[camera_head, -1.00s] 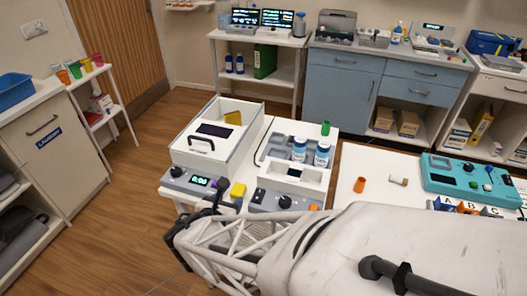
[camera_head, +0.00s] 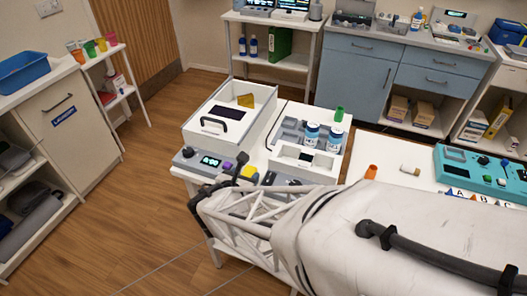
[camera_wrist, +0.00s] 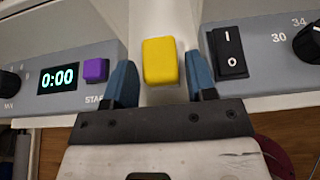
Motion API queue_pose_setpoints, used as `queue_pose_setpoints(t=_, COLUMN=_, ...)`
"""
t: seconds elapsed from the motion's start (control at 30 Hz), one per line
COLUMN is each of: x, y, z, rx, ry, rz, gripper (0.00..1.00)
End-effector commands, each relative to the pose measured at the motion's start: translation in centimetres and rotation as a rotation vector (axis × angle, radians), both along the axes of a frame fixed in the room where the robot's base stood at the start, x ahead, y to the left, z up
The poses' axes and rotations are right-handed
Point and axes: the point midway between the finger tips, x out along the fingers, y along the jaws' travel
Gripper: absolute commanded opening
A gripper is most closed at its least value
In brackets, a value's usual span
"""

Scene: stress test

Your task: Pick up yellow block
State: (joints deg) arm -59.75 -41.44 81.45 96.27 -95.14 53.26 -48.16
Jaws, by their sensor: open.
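The yellow block (camera_wrist: 160,62) shows in the wrist view, at the gap between two grey control panels. My gripper (camera_wrist: 160,78) is open, with one blue finger on each side of the block. A little clearance shows on both sides, and I see no grip on it. How deep the fingers reach around it is hard to tell. In the head view the yellow block (camera_head: 249,172) sits at the front edge of the white bench, its lower part hidden by my arm.
Left of the block is a panel with a timer display (camera_wrist: 58,78) and a purple button (camera_wrist: 95,70). Right of it are a black rocker switch (camera_wrist: 229,52) and a dial (camera_wrist: 308,43).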

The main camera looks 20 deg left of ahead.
Motion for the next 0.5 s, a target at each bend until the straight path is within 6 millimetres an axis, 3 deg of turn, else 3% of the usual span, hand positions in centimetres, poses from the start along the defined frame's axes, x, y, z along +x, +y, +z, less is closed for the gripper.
queue_pose_setpoints(t=0.13, x=0.00, y=0.00, z=-0.01, rx=0.000, ry=0.000, rz=0.000, gripper=0.50)
queue_pose_setpoints(t=0.37, x=-0.01, y=0.00, z=-0.01, rx=0.000, ry=0.000, rz=0.000, gripper=0.15)
queue_pose_setpoints(t=0.5, x=-0.01, y=0.00, z=0.00, rx=0.000, ry=0.000, rz=0.000, gripper=0.15)
